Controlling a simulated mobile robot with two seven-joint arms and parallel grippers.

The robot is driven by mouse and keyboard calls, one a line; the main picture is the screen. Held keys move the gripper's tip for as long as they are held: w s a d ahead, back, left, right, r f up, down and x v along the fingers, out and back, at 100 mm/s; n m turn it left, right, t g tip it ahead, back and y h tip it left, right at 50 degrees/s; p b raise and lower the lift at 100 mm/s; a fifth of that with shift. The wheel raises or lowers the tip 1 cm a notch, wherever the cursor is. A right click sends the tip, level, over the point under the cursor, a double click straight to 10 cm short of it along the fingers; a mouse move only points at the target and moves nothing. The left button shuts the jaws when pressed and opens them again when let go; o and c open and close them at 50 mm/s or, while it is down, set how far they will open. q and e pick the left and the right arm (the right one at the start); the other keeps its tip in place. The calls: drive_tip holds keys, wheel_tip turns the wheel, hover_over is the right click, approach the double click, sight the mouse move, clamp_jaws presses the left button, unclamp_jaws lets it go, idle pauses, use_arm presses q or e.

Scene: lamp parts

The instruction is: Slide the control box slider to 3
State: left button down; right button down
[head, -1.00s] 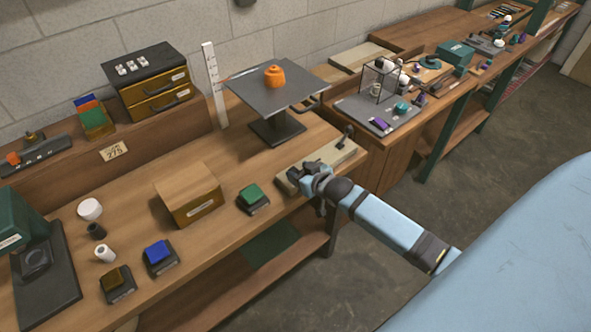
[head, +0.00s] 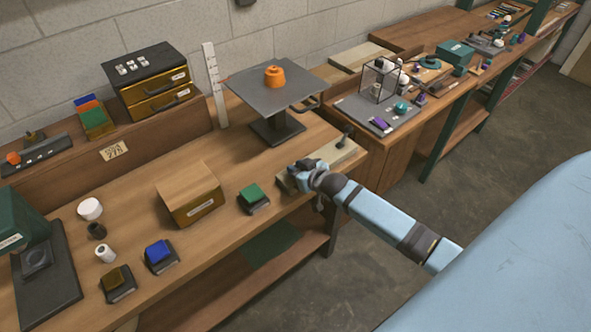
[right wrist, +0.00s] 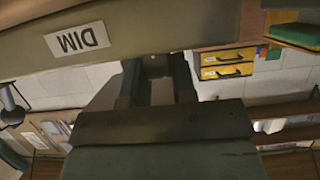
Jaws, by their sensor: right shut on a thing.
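The control box (head: 331,157) is a long beige box at the front right edge of the wooden bench, with a dark lever (head: 345,137) standing at its far right end. My right gripper (head: 303,175) is over the box's near left end and covers that part. In the right wrist view the box (right wrist: 200,25) fills the top, upside down, with a "DIM" label (right wrist: 76,40). There my right gripper (right wrist: 158,85) reaches up to the box and is shut on the slider, which its fingers mostly hide. The slider's scale is not readable. My left gripper is not in view.
A green block (head: 251,193) on a dark base and a wooden box (head: 189,193) stand left of my gripper. A grey raised stand (head: 255,84) with an orange pot (head: 274,76) is behind. The front edge of the bench is close beneath my arm.

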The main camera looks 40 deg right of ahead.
sight(320, 156)
drive_tip(key=d, duration=0.8)
drive_tip(key=shift+w+d, duration=0.3)
drive_tip(key=shift+d, duration=0.1)
drive_tip(key=c, duration=0.9)
unclamp_jaws()
drive_tip(key=shift+d, duration=0.1)
drive_tip(key=shift+s+r, duration=0.1)
drive_tip(key=shift+s, duration=0.1)
drive_tip(key=v, duration=1.3)
drive_tip(key=shift+s, duration=0.2)
